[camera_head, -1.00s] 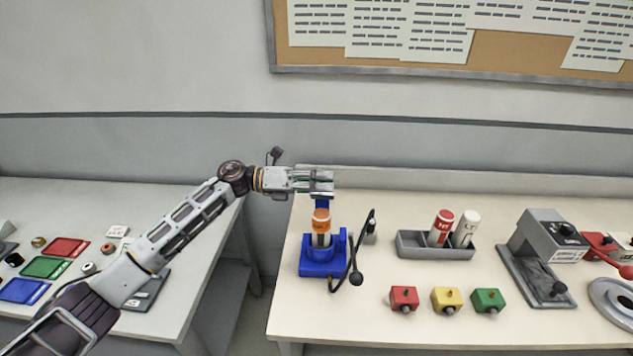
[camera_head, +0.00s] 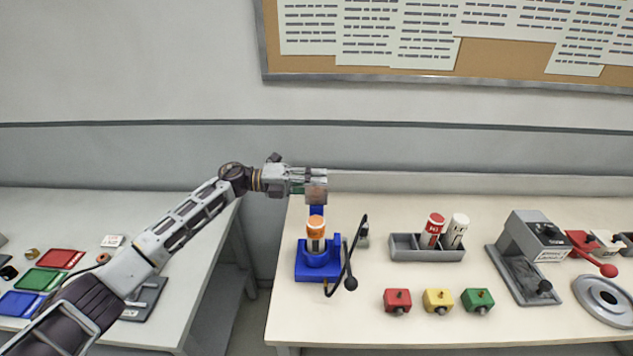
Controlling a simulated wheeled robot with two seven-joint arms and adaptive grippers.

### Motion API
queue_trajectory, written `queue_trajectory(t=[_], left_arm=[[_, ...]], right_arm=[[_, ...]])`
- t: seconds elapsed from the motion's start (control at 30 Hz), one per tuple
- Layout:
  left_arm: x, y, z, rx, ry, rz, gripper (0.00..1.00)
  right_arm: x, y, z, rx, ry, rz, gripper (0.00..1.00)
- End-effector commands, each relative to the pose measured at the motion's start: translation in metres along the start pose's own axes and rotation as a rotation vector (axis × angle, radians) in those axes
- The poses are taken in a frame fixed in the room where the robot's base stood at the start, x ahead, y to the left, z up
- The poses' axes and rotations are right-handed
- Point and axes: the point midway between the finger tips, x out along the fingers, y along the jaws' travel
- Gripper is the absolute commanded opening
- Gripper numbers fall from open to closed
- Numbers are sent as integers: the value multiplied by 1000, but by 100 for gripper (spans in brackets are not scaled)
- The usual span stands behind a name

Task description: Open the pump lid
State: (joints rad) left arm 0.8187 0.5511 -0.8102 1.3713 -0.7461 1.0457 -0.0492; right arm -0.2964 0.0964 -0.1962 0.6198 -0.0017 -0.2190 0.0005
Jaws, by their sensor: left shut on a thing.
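The blue pump (camera_head: 318,271) stands at the left end of the right table, with an orange-topped cylinder (camera_head: 316,226) upright in it. The pump's blue lid (camera_head: 317,211) stands raised behind the cylinder, and its upper part is hidden by my gripper. My left gripper (camera_head: 317,187) reaches in from the left and is shut on the lid's upper end, above and behind the pump body. My right gripper is not in view.
A black-knobbed lever (camera_head: 350,283) stands just right of the pump. Red (camera_head: 397,301), yellow (camera_head: 438,301) and green (camera_head: 477,301) blocks sit in front. A grey tray (camera_head: 428,255) holds two bottles. A gap separates the left table (camera_head: 190,335) from this one.

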Motion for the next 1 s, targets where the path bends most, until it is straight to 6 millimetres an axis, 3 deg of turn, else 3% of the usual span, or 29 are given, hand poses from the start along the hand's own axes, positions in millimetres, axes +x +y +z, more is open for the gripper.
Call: queue_trajectory(t=[0.43,0.67,1.0], left_arm=[[0,13,18,-320,0,1,0],[0,17,20,-378,0,2,0],[0,17,21,-385,0,1,0]], right_arm=[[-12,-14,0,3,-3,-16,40],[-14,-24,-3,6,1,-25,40],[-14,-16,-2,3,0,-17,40]])
